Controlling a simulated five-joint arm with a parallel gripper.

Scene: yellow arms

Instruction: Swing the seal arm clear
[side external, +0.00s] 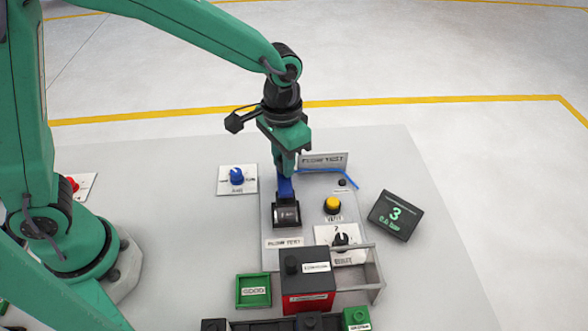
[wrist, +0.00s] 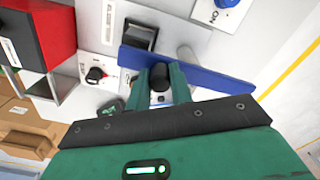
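The seal arm appears to be the blue bar (wrist: 205,74), which runs slantwise across the wrist view just beyond my fingers. In the side external view a short blue piece (side external: 286,188) shows right below my gripper (side external: 285,170), behind a black box with a small display (side external: 287,213). My gripper points down there. In the wrist view its two green fingers (wrist: 161,85) stand apart at the bar, with a dark, knob-like part between them. I cannot tell whether they touch or clamp it. The fingers partly hide the bar.
A yellow button (side external: 332,204) and a black dial (side external: 341,240) are on the panel to the right. A blue knob (side external: 237,177) is on the left. A red box with a black top (side external: 308,285) stands in front, and a display reading 3 (side external: 396,215) on the right.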

